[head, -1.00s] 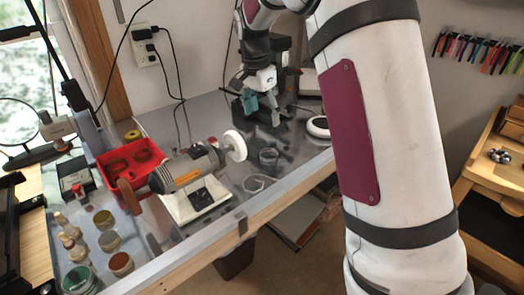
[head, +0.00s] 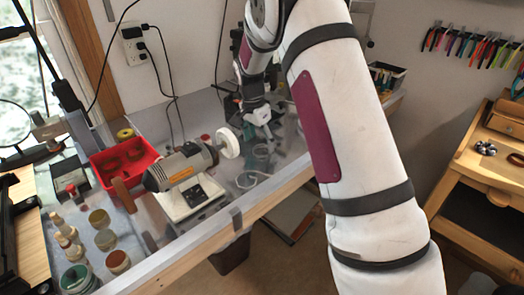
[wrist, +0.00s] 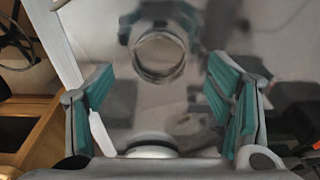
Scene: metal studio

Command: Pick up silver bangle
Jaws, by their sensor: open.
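The silver bangle looks like a shiny, open, round band in the wrist view (wrist: 160,58), lying on the reflective metal bench (wrist: 108,60). In the head view it appears to be the small grey band (head: 261,153) just in front of my gripper (head: 262,131). My gripper (wrist: 163,100) is open and empty. Its two teal-padded fingers stand wide apart in the wrist view, with the bangle ahead of and between their lines, not touching either. The exact height above the bench is hard to tell.
A thin pale ring (head: 250,180) lies nearer the bench's front edge. A polishing motor with a white wheel (head: 228,142) stands left of the bangle, and a red bin (head: 123,160) farther left. A white round thing (wrist: 152,146) lies low between the fingers in the wrist view.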

